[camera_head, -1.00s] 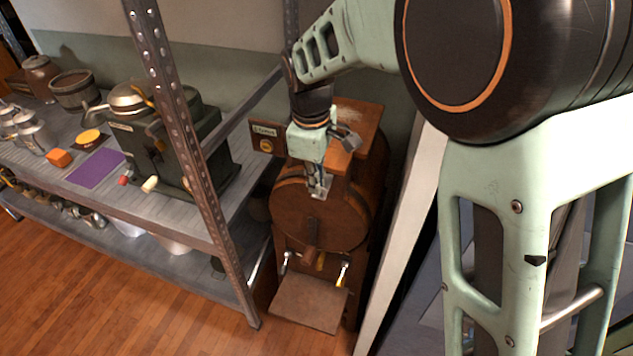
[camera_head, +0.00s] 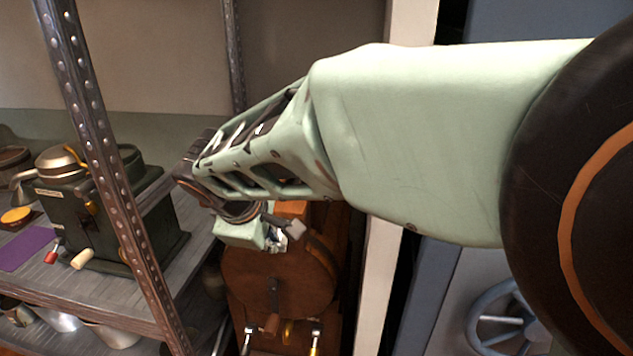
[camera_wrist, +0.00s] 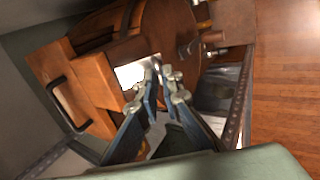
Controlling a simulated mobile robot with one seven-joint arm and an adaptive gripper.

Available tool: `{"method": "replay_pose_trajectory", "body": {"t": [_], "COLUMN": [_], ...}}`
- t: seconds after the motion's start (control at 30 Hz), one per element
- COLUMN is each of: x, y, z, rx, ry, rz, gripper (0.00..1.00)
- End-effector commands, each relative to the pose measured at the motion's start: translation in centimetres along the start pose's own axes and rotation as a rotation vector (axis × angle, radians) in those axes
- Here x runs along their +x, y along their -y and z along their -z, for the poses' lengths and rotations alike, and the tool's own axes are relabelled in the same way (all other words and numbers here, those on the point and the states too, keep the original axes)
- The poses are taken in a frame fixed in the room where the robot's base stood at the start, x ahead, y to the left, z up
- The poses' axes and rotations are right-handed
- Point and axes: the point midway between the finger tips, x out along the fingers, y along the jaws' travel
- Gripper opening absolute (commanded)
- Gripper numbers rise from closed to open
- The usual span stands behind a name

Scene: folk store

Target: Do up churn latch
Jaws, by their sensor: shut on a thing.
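A metal shelf with a riveted post (camera_head: 98,165) stands left of the churn, carrying a dark green machine (camera_head: 110,215) and a purple mat (camera_head: 22,246). A white upright (camera_head: 385,280) and a grey-blue cabinet with a wheel (camera_head: 505,318) are close on the right.

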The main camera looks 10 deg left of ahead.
Motion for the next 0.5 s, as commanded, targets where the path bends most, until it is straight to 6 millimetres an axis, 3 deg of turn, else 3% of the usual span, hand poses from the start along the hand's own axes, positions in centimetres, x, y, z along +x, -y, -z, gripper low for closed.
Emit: {"method": "replay_pose_trajectory", "body": {"t": [0.5], "x": [0.24], "y": [0.24], "z": [-0.1], "rx": [0.0], "ry": [0.003], "rz": [-0.034], "gripper": [0.0]}}
